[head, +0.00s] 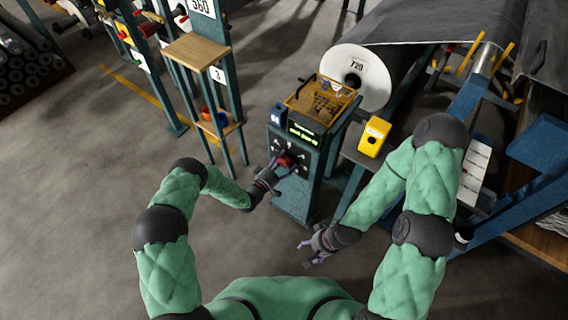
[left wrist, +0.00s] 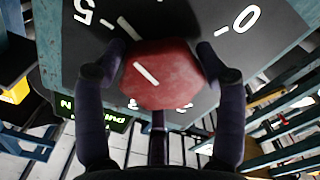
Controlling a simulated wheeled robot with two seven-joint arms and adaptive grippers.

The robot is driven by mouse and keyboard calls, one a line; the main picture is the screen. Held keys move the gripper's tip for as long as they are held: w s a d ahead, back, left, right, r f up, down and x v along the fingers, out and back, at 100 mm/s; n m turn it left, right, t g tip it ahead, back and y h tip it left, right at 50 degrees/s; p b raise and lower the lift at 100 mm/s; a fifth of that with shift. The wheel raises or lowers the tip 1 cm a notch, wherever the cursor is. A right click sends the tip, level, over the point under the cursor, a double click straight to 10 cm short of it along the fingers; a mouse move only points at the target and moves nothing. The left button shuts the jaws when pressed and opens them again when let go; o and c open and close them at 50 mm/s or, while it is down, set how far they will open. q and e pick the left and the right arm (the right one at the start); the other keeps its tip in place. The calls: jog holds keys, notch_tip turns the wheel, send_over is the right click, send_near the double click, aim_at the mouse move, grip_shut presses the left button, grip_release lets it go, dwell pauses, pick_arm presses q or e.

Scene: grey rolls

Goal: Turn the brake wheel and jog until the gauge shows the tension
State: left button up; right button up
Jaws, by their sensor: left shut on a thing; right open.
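The red brake wheel (head: 288,161) sits on the dark front panel of a blue-grey console (head: 297,198). In the left wrist view the wheel (left wrist: 160,77) is a red many-sided knob with a white pointer line, among white scale marks and numerals. My left gripper (head: 279,165) is shut on the wheel, one finger on each side in the left wrist view (left wrist: 160,68). A green lit display (head: 304,134) is above the wheel; its text is too small to read in the head view. My right gripper (head: 308,248) is open and empty, low beside the console's right.
Behind is a large white roll (head: 358,74) labelled 720. A blue rack with a wooden shelf (head: 197,52) stands left.

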pick_arm(q)
jog(key=m, duration=0.1)
jog(key=m+b, duration=0.1)
jog(key=s+f+m, duration=0.1)
jog(key=shift+d+f+m+g+b, duration=0.1)
jog(key=shift+d+m+g+b, duration=0.2)
jog(key=shift+d+b, duration=0.05)
jog(key=shift+a+m+b, duration=0.1)
jog(key=shift+m+b, duration=0.6)
jog(key=shift+m, duration=0.9)
jog(key=o, duration=1.1)
jog(key=shift+w, duration=0.2)
jog(key=shift+w+a+r, duration=0.15)
jog(key=shift+a+r, duration=0.05)
jog(key=v, duration=1.2)
jog(key=shift+d, duration=0.1)
